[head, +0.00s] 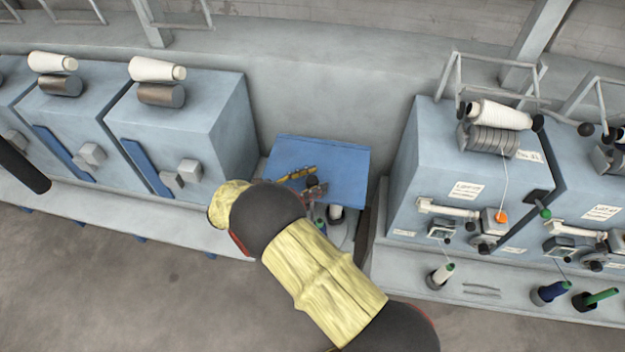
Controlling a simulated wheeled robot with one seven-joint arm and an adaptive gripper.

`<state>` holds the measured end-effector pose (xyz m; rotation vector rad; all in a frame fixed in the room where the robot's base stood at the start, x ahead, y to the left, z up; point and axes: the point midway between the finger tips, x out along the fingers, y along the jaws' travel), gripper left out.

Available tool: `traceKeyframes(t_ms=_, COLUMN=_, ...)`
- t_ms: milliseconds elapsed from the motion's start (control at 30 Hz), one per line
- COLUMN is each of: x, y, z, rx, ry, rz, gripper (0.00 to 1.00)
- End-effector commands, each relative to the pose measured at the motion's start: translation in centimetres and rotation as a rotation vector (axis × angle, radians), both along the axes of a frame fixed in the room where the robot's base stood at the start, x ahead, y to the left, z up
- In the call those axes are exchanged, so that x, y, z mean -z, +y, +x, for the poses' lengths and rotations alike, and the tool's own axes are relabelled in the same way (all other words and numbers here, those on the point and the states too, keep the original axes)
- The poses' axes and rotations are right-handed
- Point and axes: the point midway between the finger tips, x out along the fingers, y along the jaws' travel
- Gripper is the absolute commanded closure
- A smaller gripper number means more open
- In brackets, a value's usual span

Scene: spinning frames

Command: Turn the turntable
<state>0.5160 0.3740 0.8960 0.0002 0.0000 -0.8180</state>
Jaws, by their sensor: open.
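My gripper (316,190) shows small and partly hidden beyond my yellow and dark arm, over the front part of a blue panel (345,168). It is open, and I see nothing held in it. Just below the panel's front edge a pale, rounded surface, which looks like the turntable (344,240), shows beside my arm. A white bobbin with a dark end (336,213) stands there, with green and blue bits close by. My arm hides the left part of this surface. I cannot tell whether my gripper touches anything.
Blue-grey machine housings stand left (210,125) and right (415,165) of the gap where my arm reaches. White yarn packages (500,114) sit on top. Metal frames (490,75) rise behind. The floor (130,285) at front left is clear.

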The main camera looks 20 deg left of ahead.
Motion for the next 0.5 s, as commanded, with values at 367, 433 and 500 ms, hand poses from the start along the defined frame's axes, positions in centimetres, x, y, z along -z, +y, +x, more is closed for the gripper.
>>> traceKeyframes(t_ms=367, x=0.1, y=2.1, z=-1.9, rx=-0.002, ry=0.001, rz=-0.001, gripper=0.52)
traceKeyframes(t_ms=433, x=0.1, y=3.2, z=-2.9, rx=-0.004, ry=0.0, rz=0.0, gripper=0.52)
traceKeyframes(t_ms=500, x=0.1, y=4.2, z=-3.9, rx=-0.002, ry=0.0, rz=0.0, gripper=0.52)
